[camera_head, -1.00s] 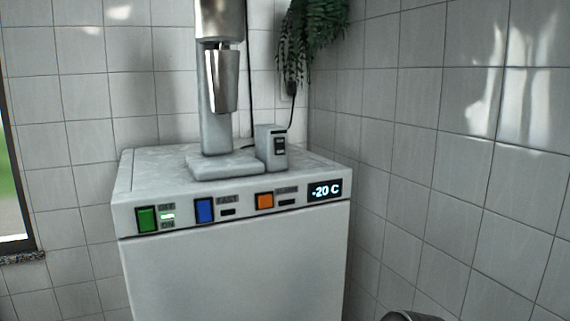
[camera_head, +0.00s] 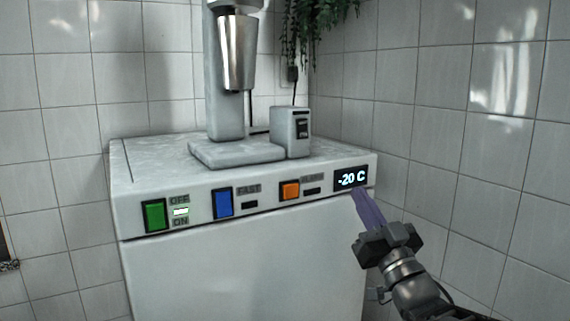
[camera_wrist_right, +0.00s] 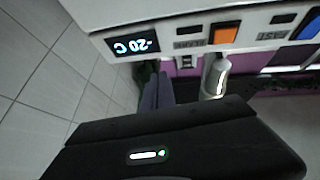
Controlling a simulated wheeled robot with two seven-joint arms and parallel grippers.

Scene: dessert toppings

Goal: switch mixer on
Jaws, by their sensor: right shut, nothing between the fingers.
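The mixer (camera_head: 227,110) stands on top of a white freezer, with a metal cup (camera_head: 236,55) hanging under its head. A small grey switch box (camera_head: 291,133) with a dark rocker switch (camera_head: 303,128) stands right beside the mixer base. My right gripper (camera_head: 366,200) is shut and empty, with purple fingers pointing up, in front of the freezer's right front corner just below the -20 C display. In the right wrist view the purple fingers (camera_wrist_right: 156,95) show close together, partly hidden by the dark gripper body. My left gripper is not in view.
The freezer (camera_head: 240,262) front carries a green switch (camera_head: 154,215), a blue switch (camera_head: 222,203), an orange switch (camera_head: 290,190) and the display (camera_head: 351,178). A plant (camera_head: 318,25) hangs behind. Tiled walls close the corner; the freezer top has free room at left.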

